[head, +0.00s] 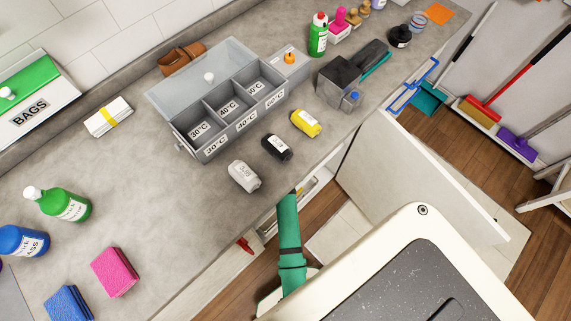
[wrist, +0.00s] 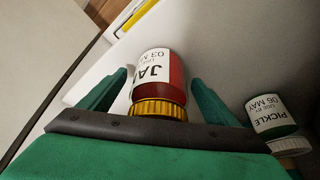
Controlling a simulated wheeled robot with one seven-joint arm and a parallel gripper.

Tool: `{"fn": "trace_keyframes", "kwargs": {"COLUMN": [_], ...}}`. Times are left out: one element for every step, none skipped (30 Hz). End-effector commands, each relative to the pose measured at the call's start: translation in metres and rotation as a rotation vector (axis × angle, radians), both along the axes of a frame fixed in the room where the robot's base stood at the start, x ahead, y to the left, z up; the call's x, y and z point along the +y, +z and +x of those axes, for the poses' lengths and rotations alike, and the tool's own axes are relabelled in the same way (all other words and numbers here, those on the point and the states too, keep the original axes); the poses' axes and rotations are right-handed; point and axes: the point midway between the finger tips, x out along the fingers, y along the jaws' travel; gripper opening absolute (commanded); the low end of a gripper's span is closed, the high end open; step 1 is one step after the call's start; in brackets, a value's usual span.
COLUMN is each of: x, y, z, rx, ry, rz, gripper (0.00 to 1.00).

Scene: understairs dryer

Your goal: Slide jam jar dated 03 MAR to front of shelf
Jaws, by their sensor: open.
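The jam jar (wrist: 155,80) shows in the wrist view, with red contents, a gold lid and a white label reading "JA" and "03 MA", upside down in the picture. My gripper (wrist: 160,78) is open, with one green finger on each side of the jar. I cannot tell whether either finger touches it. A pickle jar (wrist: 270,117) with a white lid and the date 06 MAY stands to the right, outside the right finger. In the head view the jars and my gripper are hidden below the counter.
The pale shelf surface (wrist: 225,60) beside the jam jar looks clear. A yellow-edged item (wrist: 128,15) lies beyond it. In the head view, an open cabinet door (head: 420,180) stands right of my arm. The counter (head: 130,185) above holds a divided box (head: 222,112) and bottles.

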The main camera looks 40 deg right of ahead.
Motion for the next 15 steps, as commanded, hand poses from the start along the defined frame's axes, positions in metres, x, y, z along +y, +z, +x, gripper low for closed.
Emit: {"fn": "trace_keyframes", "kwargs": {"x": [0.001,0.004,0.008,0.011,0.014,0.019,0.022,0.026,0.031,0.034,0.038,0.042,0.046,0.049,0.053], "y": [0.006,0.006,0.005,0.004,0.005,0.004,0.005,0.004,0.004,0.005,0.004,0.005,0.004,0.004,0.005], "z": [-0.002,-0.004,-0.010,-0.014,-0.018,-0.024,-0.028,-0.033,-0.038,-0.043,-0.047,-0.053,-0.057,-0.061,-0.066], "rx": [-0.003,-0.001,0.001,0.001,0.001,0.002,0.001,0.001,0.001,0.001,0.003,0.001,0.002,0.001,0.001], "ry": [0.000,0.001,0.001,0.001,0.001,0.001,0.002,0.002,0.002,0.002,0.001,0.001,0.001,0.001,0.002], "rz": [-0.001,-0.001,0.000,0.000,0.000,0.001,0.000,0.000,0.000,0.000,0.000,0.000,0.000,0.000,0.000], "gripper": [0.83,0.83,0.83,0.83,0.83,0.83,0.83,0.83,0.83,0.83,0.83,0.83,0.83,0.83,0.83]}}
